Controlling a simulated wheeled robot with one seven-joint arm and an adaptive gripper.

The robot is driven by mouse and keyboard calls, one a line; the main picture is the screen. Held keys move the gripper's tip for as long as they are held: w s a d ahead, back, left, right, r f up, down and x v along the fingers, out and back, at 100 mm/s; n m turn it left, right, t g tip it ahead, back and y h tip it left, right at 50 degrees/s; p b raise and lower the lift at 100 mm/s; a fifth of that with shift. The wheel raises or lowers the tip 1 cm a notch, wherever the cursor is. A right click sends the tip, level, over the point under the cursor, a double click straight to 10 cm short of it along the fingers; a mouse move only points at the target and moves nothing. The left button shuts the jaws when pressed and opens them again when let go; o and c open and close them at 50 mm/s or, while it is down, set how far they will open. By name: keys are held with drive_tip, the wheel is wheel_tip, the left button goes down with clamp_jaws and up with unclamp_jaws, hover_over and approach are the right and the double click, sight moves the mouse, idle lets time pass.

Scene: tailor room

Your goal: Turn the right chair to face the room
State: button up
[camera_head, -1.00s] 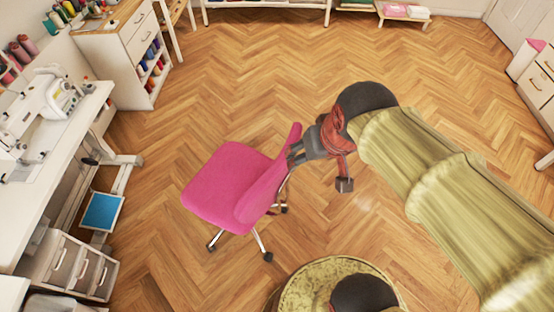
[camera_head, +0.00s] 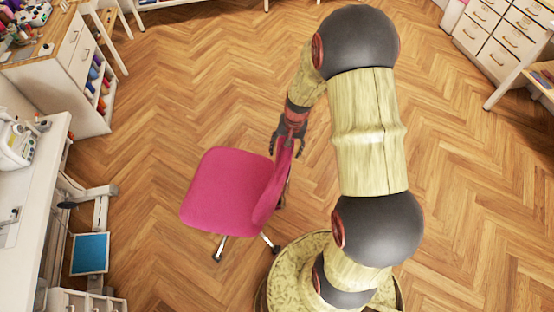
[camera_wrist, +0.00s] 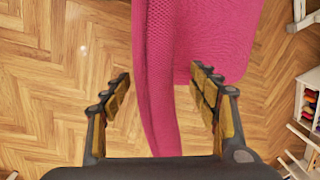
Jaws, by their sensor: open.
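A pink swivel chair (camera_head: 226,190) with metal legs stands on the wood floor in the head view. Its seat points left, toward the white sewing table, and its backrest (camera_head: 270,190) is on the right side. My gripper (camera_head: 287,150) is at the top of the backrest, coming down from above. In the wrist view the backrest (camera_wrist: 155,85) runs between the two open fingers of my gripper (camera_wrist: 160,105), with the seat to the right behind it. The fingers show gaps on both sides of the backrest. The chair's base is partly hidden.
A drawer cabinet (camera_head: 60,75) stands at the upper left and another (camera_head: 495,40) at the upper right. The floor behind the chair is clear.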

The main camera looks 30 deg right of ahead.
wheel_tip(320, 180, down, 8)
drive_tip(key=b, duration=0.1)
drive_tip(key=shift+w+a+r, duration=0.25)
drive_tip(key=shift+w+a, duration=0.05)
drive_tip(key=shift+a, duration=0.05)
drive_tip(key=shift+c, duration=0.2)
drive_tip(key=c, duration=1.5)
clamp_jaws()
